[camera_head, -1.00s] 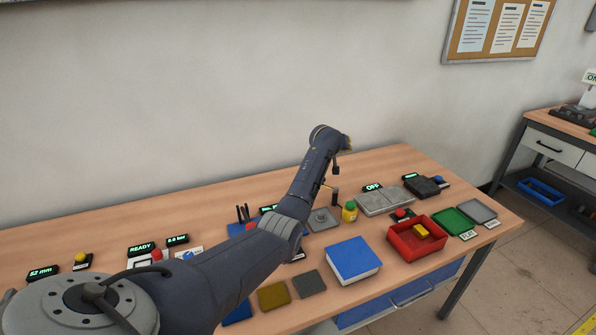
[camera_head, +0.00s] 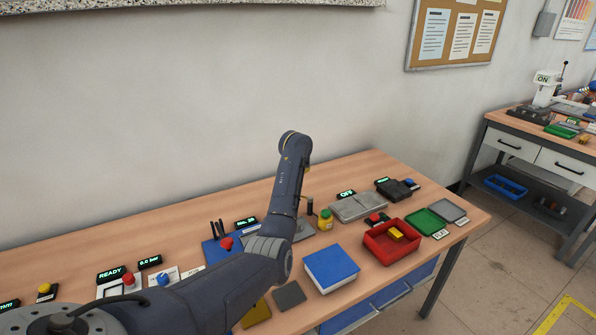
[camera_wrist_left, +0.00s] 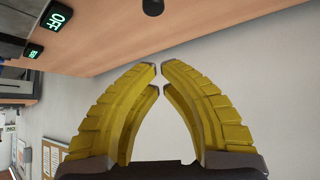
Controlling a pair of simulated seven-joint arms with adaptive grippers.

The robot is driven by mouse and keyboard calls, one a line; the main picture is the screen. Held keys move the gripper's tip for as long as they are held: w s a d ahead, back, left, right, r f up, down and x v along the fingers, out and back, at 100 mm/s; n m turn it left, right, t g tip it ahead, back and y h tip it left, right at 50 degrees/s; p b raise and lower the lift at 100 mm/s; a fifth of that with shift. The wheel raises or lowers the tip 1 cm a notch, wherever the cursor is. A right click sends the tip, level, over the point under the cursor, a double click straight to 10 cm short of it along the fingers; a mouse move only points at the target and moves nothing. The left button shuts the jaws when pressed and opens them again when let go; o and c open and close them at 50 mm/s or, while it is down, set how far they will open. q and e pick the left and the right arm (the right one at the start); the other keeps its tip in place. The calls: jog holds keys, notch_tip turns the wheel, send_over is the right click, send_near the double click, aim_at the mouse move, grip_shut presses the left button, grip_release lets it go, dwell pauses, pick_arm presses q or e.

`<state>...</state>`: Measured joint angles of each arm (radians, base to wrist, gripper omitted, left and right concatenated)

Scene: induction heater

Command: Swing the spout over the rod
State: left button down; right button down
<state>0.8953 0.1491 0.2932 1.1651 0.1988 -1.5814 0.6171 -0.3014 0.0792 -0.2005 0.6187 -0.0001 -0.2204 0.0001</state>
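My left arm reaches across the table in the head view. Its gripper is hidden behind the raised wrist there. In the wrist view my left gripper (camera_wrist_left: 159,68) has yellow ribbed fingers with tips nearly meeting and nothing between them. A small dark upright post (camera_head: 309,206) stands behind the forearm, beside the yellow bottle; it may belong to the spout, but I cannot tell. A dark round end (camera_wrist_left: 152,6) shows at the top of the wrist view, apart from the fingers. I cannot make out the rod. A grey plate (camera_head: 304,229) is partly covered by my arm. My right gripper is out of view.
A yellow bottle (camera_head: 325,219), grey slab (camera_head: 357,206), red tray (camera_head: 391,253) and blue-topped block (camera_head: 331,268) stand right of my arm. The OFF display (camera_head: 347,194) is behind them. A blue holder (camera_head: 213,252) with dark sticks is left. The wall rises behind the table.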

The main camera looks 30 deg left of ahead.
pick_arm(q)
notch_tip(320, 180, down, 6)
jog(key=w, duration=0.1)
jog(key=shift+a+f, duration=0.25)
jog(key=shift+a, duration=0.15)
dwell(1.0)
jog(key=shift+w, duration=0.1)
jog(key=shift+d, duration=0.1)
dwell(0.3)
jog(key=shift+s+n, duration=0.25)
jog(key=shift+n, duration=0.15)
